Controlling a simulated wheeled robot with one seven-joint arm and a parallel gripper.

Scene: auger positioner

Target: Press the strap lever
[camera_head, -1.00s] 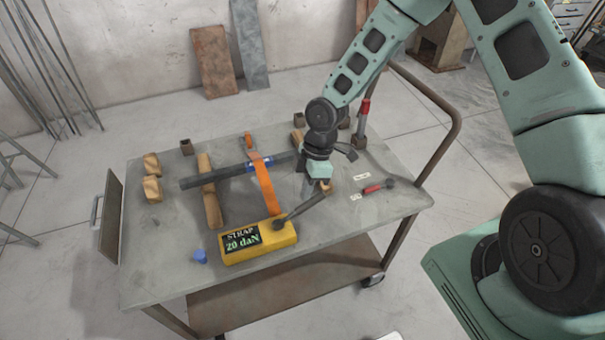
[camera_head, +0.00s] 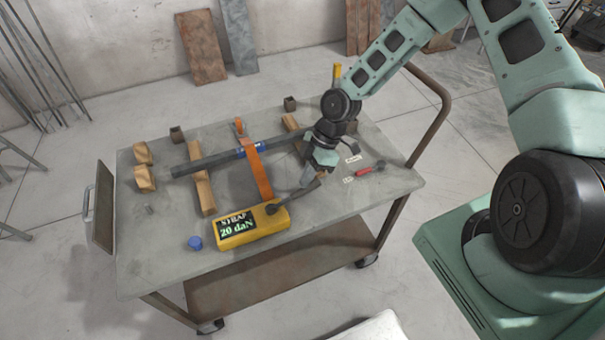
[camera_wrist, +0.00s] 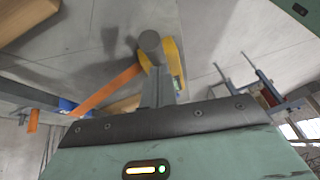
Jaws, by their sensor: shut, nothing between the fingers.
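The strap lever (camera_head: 298,197) is a dark bar on the right end of a yellow box (camera_head: 252,229). It slants up to the right from a dark round hub. The box has a black display reading "STRAP 20 daN". My gripper (camera_head: 306,180) points down with its fingers together, right at the lever's outer part. In the wrist view, a dark round end (camera_wrist: 150,42), seemingly the lever's, shows just beyond my grey fingers (camera_wrist: 158,88). I cannot tell whether they touch. An orange strap (camera_head: 261,175) runs from behind the box over a dark bar (camera_head: 205,161).
Wooden blocks (camera_head: 203,190) support the bar on the grey cart top (camera_head: 165,265). A blue cap (camera_head: 195,243) lies left of the box. A red-handled tool (camera_head: 369,169) lies right of my gripper. The cart's handle rail (camera_head: 437,120) rises at the right.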

